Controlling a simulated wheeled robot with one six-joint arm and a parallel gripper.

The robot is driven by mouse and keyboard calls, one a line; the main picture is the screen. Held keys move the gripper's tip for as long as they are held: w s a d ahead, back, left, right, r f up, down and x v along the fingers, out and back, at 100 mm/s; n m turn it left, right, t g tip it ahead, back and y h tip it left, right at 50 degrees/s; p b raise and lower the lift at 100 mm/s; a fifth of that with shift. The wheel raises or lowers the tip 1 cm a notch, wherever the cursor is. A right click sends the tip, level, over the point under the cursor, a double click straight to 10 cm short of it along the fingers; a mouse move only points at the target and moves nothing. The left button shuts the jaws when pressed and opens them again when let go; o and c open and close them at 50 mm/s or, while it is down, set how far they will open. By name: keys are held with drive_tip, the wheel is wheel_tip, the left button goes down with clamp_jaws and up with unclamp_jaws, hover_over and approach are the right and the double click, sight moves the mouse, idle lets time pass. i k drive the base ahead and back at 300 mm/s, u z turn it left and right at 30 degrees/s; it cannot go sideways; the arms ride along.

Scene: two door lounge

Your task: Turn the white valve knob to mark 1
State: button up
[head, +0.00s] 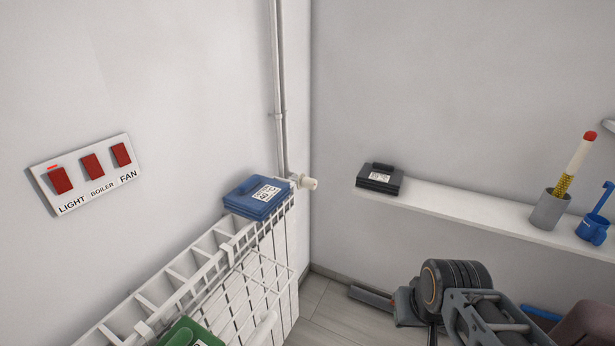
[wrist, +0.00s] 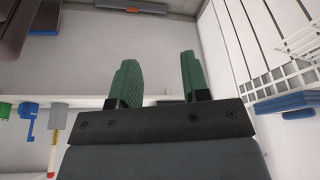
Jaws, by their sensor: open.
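The white valve knob (head: 308,183) sits at the far end of the white radiator (head: 283,250), beside the foot of a vertical pipe (head: 280,116). Its marks are too small to read, and I cannot make it out in the wrist view. My gripper (wrist: 158,62) shows in the wrist view with two green fingers apart and nothing between them. My arm is at the lower right of the head view, below the shelf and away from the knob.
A blue case (head: 257,199) lies on the radiator close to the knob; a green case (head: 188,334) is nearer. A wall shelf (head: 465,208) holds a black case (head: 380,179), a grey holder (head: 549,211) and a blue cup (head: 592,228). A switch panel (head: 88,174) is left.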

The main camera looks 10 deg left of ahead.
sight(309, 183)
drive_tip(key=u, duration=0.6)
drive_tip(key=i, duration=0.9)
drive_tip(key=u, duration=0.75)
